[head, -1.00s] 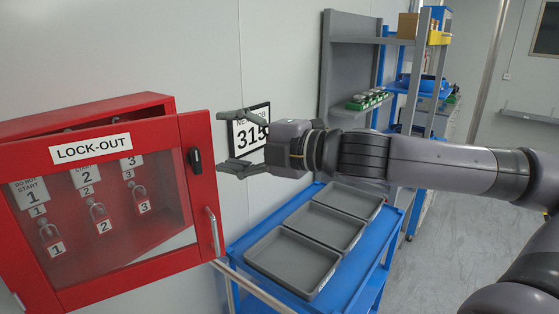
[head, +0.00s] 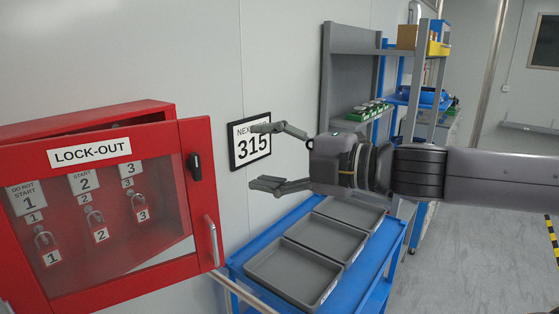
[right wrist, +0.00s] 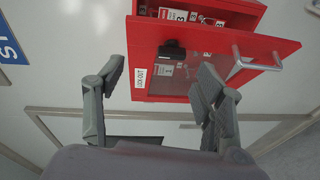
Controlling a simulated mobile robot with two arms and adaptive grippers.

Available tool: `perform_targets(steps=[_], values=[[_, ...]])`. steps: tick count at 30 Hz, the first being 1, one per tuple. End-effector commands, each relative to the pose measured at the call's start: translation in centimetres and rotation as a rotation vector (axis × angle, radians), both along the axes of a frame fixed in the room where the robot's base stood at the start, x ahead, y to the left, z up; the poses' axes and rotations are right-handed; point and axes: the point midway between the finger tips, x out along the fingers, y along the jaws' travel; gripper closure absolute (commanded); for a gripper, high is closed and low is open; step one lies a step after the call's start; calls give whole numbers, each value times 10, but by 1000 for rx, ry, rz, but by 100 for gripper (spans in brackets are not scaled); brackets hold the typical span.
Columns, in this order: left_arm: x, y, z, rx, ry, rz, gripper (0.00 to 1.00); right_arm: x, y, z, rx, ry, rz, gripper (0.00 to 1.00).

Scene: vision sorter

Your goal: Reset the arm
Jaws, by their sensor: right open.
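My right gripper (head: 281,157) is open and empty in the head view. It points left toward the wall, above the trays and to the right of the lock-out cabinet, clear of both. In the right wrist view its two fingers (right wrist: 157,92) are spread apart with nothing between them. The red lock-out cabinet (head: 85,290) stands at the left, and its glazed door is swung partly open. The cabinet also shows in the right wrist view (right wrist: 190,40). My left gripper is not in view.
A blue cart (head: 345,296) with grey trays (head: 322,297) stands below my right gripper. A sign reading 315 (head: 246,152) hangs on the wall behind the fingers. Grey shelving (head: 352,78) stands beyond the cart. Open floor (head: 475,255) lies at the right.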

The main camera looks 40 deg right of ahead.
Motion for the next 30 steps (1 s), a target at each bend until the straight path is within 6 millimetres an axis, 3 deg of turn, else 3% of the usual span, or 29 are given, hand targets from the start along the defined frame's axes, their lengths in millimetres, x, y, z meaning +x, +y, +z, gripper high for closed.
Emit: perform_targets(steps=[10, 25, 30], values=[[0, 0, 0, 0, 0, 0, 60, -20, -7, 0, -2, -1, -1, 37], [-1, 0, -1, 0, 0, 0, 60, -21, -7, 0, 1, -1, 0, 37], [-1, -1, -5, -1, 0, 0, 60, -19, 3, 0, -37, -27, 44, 47]])
